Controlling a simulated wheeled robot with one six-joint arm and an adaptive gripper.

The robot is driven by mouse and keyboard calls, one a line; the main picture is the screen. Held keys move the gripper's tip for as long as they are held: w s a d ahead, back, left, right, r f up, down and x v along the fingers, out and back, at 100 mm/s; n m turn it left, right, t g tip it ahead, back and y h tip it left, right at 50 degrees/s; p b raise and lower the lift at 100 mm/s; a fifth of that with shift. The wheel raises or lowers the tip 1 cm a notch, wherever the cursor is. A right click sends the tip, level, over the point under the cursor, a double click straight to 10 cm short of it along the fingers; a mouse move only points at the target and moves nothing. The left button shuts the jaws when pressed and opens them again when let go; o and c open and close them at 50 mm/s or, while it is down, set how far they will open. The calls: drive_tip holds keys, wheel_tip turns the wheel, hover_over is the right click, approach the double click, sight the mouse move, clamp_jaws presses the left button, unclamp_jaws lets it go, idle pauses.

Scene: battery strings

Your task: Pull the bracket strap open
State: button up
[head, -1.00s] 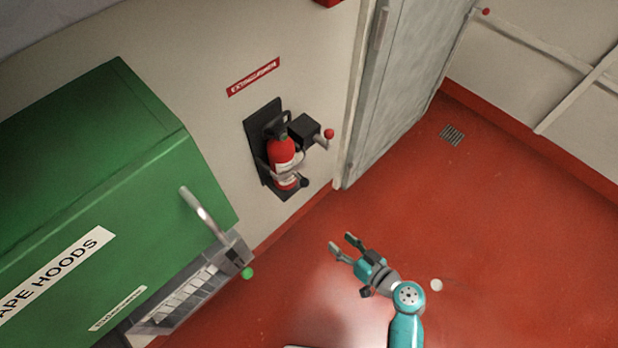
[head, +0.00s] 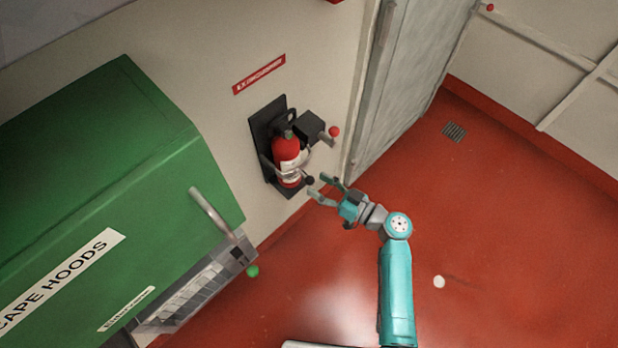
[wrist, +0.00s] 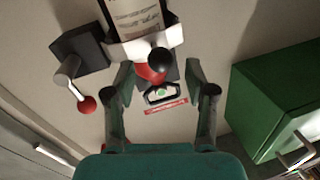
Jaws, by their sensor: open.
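The red fire extinguisher (head: 286,148) hangs upright on a black wall bracket (head: 262,128). A pale strap (head: 299,159) wraps its body; in the wrist view the strap (wrist: 132,48) crosses near the top. A black knob (head: 309,181) stands out at the strap's lower right side, and this knob (wrist: 160,61) shows between my fingers in the wrist view. My gripper (head: 318,184) is open, its fingertips close to the knob on either side. Whether they touch it I cannot tell. The strap looks closed around the extinguisher.
A black box with a lever and red ball (head: 333,131) sits right of the extinguisher. A green escape-hoods cabinet (head: 90,190) with a handle juts out at left. A grey door (head: 400,90) stands at right.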

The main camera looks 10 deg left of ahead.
sight(309, 179)
drive_tip(key=shift+x, duration=1.95)
clamp_jaws()
